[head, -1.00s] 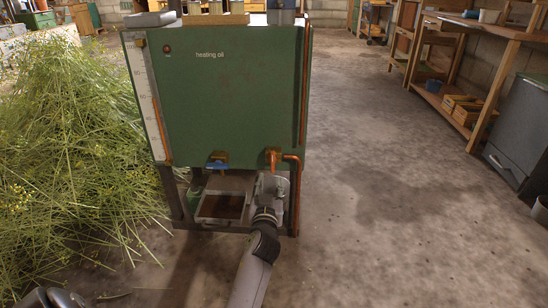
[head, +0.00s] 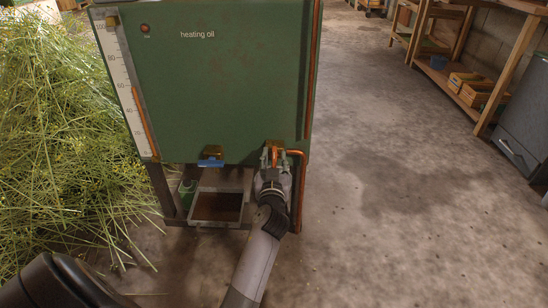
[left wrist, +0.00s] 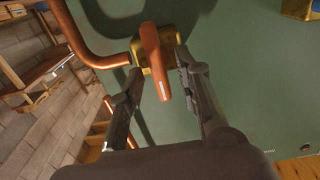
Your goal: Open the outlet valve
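The outlet valve is a brass body with an orange lever (head: 274,153) low on the front of the green heating oil tank (head: 220,90), joined to a copper pipe. In the left wrist view the orange lever (left wrist: 154,58) and brass body (left wrist: 169,42) show clearly. My left gripper (head: 273,158) is at this valve. Its fingers (left wrist: 160,82) are open, one on each side of the lever, with gaps visible and no grip on it. A second brass valve with a blue handle (head: 210,162) sits to the left. My right gripper is not in view.
A copper pipe (head: 299,190) runs down beside the valve. Cut herbs (head: 60,130) are heaped at the left. The floor at the right is clear.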

